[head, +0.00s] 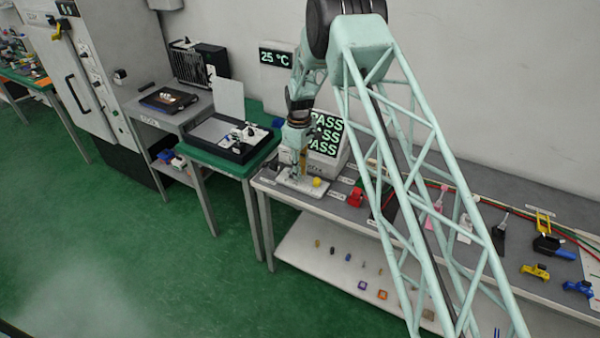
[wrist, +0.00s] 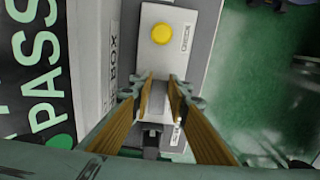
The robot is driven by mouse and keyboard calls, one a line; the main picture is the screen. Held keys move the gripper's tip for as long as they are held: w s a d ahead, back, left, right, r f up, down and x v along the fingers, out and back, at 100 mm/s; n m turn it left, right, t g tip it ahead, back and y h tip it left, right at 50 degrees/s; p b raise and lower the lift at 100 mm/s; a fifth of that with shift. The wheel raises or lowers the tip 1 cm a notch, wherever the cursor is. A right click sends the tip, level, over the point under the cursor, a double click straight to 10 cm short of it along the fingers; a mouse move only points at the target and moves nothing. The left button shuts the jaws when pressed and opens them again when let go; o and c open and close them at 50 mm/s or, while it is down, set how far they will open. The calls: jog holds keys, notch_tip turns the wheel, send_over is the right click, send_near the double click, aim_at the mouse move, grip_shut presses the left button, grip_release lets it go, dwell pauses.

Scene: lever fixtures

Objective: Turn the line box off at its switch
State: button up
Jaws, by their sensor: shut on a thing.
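The line box is a pale, low box (wrist: 160,62) with a round yellow button (wrist: 161,33) on its top and a label partly reading "BOX". It also shows on the bench in the head view, with the yellow button (head: 317,182) at its right. My gripper (wrist: 160,84) points down over the box, beside the button, its two fingers close together. It is also in the head view (head: 303,176). It is shut on a small part of the box, which looks like the switch; the fingers mostly hide it, so its position cannot be told. A dark piece (wrist: 152,137) shows between the fingers.
A display reading "PASS" (head: 324,132) stands close behind my gripper. A red fixture (head: 355,198) and several other fixtures line the bench to the right. A green table (head: 197,153) with a black tray stands to the left. Green floor (head: 130,230) is clear in front.

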jog(key=shift+a, duration=0.15)
jog(key=shift+w+a+r+g+h, duration=0.15)
jog(key=shift+g+h, duration=0.35)
jog(key=shift+h, duration=0.6)
jog(key=shift+w+a+r+g+h, duration=0.15)
jog(key=shift+g+h, duration=0.1)
jog(key=shift+h, duration=0.25)
jog(key=shift+s+a+r+g+h, duration=0.15)
jog(key=shift+g+h, duration=0.1)
jog(key=shift+h, duration=0.25)
jog(key=shift+w+f, duration=0.1)
jog(key=o, duration=0.9)
jog(key=shift+r, duration=0.2)
jog(key=v, duration=1.1)
jog(key=shift+w+a+r, duration=0.15)
jog(key=shift+a+r, duration=0.1)
jog(key=shift+r, duration=0.05)
